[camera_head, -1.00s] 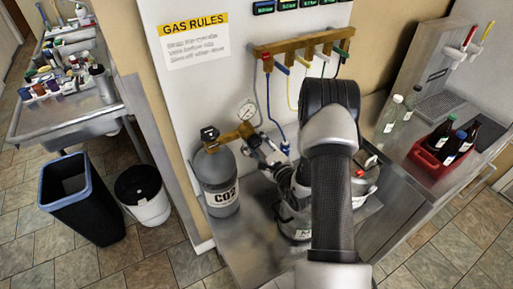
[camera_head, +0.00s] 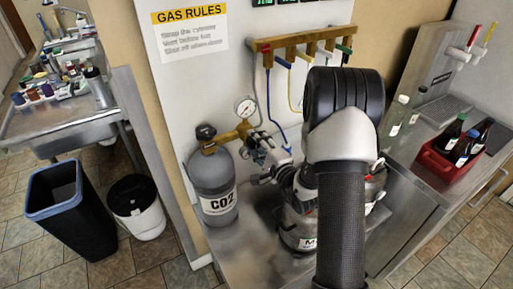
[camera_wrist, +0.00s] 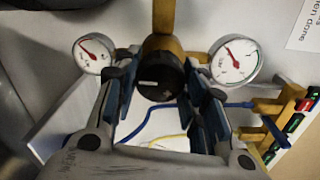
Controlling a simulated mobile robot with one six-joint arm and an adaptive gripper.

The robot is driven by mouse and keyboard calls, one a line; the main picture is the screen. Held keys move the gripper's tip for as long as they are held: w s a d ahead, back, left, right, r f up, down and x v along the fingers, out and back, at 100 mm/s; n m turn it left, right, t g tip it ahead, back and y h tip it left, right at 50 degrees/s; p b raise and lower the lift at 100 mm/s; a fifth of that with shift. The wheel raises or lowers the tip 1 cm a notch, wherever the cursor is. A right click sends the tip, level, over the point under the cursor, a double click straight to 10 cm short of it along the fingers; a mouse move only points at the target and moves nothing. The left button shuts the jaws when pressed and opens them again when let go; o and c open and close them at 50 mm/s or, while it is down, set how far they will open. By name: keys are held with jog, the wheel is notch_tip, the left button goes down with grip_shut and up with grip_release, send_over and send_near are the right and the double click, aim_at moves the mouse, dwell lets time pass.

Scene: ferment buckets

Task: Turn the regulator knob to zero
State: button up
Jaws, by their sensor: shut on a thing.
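The regulator knob (camera_wrist: 158,80) is black and round with a short pale mark on its face, on the brass regulator body (camera_wrist: 160,44). My gripper (camera_wrist: 161,72) is shut on it, one finger at each side. Two round white gauges with red needles flank it, one left (camera_wrist: 93,53) and one right (camera_wrist: 235,60); their figures are too small to read. In the head view the brass regulator (camera_head: 232,136) sits on top of the grey CO2 cylinder (camera_head: 213,180), with one gauge (camera_head: 246,109) above it. There my gripper (camera_head: 262,158) reaches it from the right; the knob is hidden.
A wooden manifold (camera_head: 300,40) with coloured valves and hoses hangs on the wall behind. A metal keg (camera_head: 296,235) stands below my arm. A red crate (camera_head: 445,160) of bottles is at the right. Bins stand on the floor at the left.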

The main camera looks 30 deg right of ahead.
jog(key=shift+n, duration=0.3)
jog(key=o, duration=1.1)
jog(key=shift+c, duration=0.2)
jog(key=s, duration=1.2)
jog(key=shift+d+r, duration=0.2)
jog(key=shift+d, duration=0.05)
